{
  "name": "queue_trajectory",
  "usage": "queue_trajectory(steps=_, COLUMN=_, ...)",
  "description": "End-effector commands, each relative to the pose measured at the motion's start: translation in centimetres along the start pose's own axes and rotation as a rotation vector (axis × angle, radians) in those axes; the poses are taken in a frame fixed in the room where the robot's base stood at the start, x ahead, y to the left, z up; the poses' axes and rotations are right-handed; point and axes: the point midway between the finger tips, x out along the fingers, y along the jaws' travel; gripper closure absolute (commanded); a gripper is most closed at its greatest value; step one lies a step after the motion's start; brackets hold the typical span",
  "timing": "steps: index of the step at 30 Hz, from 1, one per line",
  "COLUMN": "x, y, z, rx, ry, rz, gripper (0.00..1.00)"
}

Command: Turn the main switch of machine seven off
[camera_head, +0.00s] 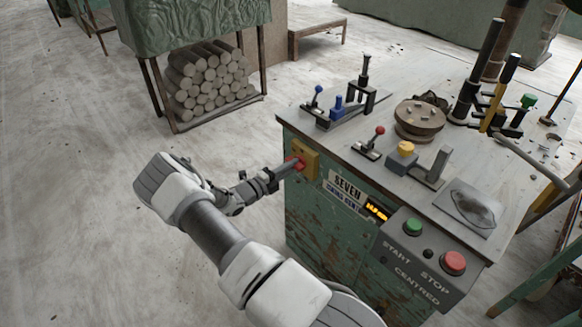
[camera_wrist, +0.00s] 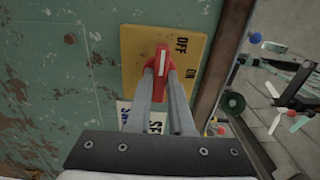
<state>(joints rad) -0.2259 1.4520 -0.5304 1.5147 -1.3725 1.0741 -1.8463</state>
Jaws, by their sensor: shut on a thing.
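Machine seven is the green cabinet (camera_head: 330,225) with a "SEVEN" sign (camera_head: 347,187) on its front. Its main switch is a red handle (camera_head: 299,163) on a yellow plate (camera_head: 311,158) at the cabinet's upper left. In the wrist view the red handle (camera_wrist: 162,53) has a white line running up and down the picture. "OFF" and "ON" stand to its right on the yellow plate (camera_wrist: 133,62), OFF above ON. My gripper (camera_wrist: 163,75) is shut on the red handle, one finger on each side. My gripper (camera_head: 284,170) also reaches the switch in the head view.
A grey panel (camera_head: 425,262) with a green START button (camera_head: 413,227) and a red STOP button (camera_head: 453,262) is at the cabinet's front right. Several levers stand on the top (camera_head: 400,110). Floor at left is clear.

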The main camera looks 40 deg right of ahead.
Motion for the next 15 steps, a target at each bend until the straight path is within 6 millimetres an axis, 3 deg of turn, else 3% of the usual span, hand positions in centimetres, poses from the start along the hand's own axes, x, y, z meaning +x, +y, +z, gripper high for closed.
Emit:
queue_trajectory(steps=11, x=-0.05, y=0.08, z=-0.06, rx=-0.007, ry=0.000, rz=0.001, gripper=1.00)
queue_trajectory(steps=12, x=-0.05, y=0.08, z=-0.05, rx=-0.007, ry=0.000, rz=0.001, gripper=0.75)
queue_trajectory(steps=15, x=-0.04, y=0.06, z=-0.05, rx=-0.007, ry=0.000, rz=0.000, gripper=0.57)
